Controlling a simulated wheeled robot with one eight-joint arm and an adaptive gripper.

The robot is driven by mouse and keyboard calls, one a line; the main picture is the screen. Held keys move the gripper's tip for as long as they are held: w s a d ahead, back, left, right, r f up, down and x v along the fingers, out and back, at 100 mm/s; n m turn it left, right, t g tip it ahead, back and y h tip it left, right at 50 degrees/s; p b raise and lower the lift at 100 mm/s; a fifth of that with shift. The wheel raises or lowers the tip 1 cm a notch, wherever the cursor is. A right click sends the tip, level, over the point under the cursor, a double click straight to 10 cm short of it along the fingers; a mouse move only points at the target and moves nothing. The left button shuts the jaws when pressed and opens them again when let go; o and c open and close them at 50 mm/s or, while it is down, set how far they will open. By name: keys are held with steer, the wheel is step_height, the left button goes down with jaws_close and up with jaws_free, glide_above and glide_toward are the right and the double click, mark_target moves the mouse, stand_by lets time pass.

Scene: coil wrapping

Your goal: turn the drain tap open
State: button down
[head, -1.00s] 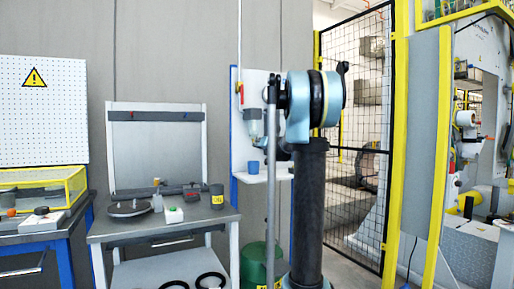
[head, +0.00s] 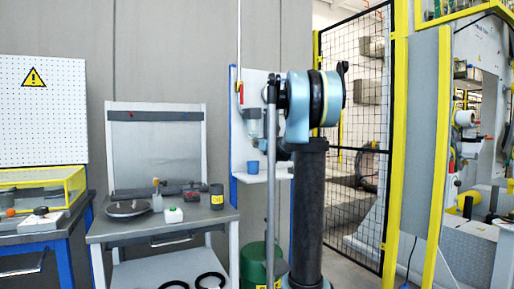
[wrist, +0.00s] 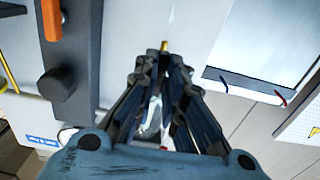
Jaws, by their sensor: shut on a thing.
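In the wrist view my gripper (wrist: 163,62) has its dark jointed fingers close together. A small brass-coloured piece (wrist: 164,45) shows at the fingertips and looks like the drain tap; the fingers hide most of it, so how far it is turned cannot be told. In the head view a clear filter bowl (head: 253,124) hangs on the wall panel, below a red lever (head: 240,93) on a thin pipe. My arm stands in front of the panel's right part and hides the gripper there.
A blue cup (head: 253,167) stands on the white shelf (head: 266,178) below the bowl. A green bin (head: 253,262) is on the floor. A workbench (head: 165,228) with several small items is at the left. A mesh fence (head: 352,130) stands at the right.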

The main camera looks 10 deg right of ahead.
steer(key=c, duration=1.7)
jaws_free()
steer(key=v, duration=1.2)
